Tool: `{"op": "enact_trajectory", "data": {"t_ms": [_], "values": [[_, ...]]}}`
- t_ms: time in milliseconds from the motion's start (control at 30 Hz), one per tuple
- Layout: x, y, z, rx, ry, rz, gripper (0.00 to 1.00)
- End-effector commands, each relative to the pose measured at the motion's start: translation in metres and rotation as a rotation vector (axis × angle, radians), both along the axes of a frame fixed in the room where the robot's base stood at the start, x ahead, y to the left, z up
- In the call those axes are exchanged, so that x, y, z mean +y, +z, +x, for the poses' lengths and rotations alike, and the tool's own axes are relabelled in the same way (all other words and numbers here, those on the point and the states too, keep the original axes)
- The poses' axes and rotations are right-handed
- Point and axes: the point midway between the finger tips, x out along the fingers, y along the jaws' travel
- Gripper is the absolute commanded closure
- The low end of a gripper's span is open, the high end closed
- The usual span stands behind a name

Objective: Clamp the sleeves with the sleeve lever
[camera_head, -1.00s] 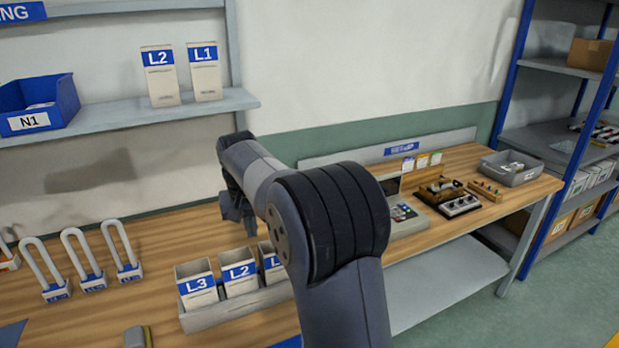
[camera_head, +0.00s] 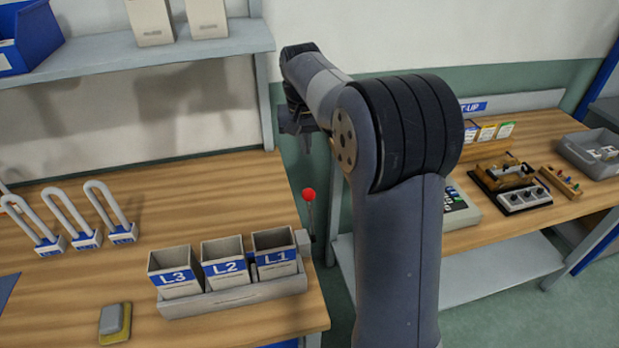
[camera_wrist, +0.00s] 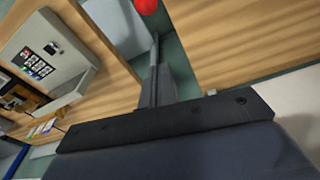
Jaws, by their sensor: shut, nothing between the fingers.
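The sleeve lever with its red ball knob (camera_head: 309,195) stands upright at the right end of the sleeve rack (camera_head: 232,298), near the table's right edge. Three open sleeves sit in the rack: L3 (camera_head: 177,279), L2 (camera_head: 230,268) and L1 (camera_head: 276,258). My gripper (camera_head: 307,138) is shut and empty, pointing down behind and above the knob, apart from it in the head view. In the wrist view my gripper (camera_wrist: 155,60) shows edge-on, and the red knob (camera_wrist: 146,6) is at the top edge, partly cut off.
Several white padlock-shaped loops (camera_head: 110,215) stand on the left of the wooden table. A small grey-and-yellow block (camera_head: 115,322) lies at the front. A shelf (camera_head: 150,58) hangs above. A second bench (camera_head: 560,215) with devices stands right, across a gap.

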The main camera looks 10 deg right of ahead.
Motion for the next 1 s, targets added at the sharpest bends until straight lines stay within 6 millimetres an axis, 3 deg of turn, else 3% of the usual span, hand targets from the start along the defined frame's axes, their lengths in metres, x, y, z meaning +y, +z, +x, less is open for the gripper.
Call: {"op": "enact_trajectory", "data": {"t_ms": [267,667,1000], "values": [[-0.001,-0.016,0.002,0.004,0.000,0.000,1.00],[-0.006,-0.098,0.012,0.006,0.000,0.000,1.00],[0.000,-0.091,-0.021,0.000,0.000,0.000,1.00]]}}
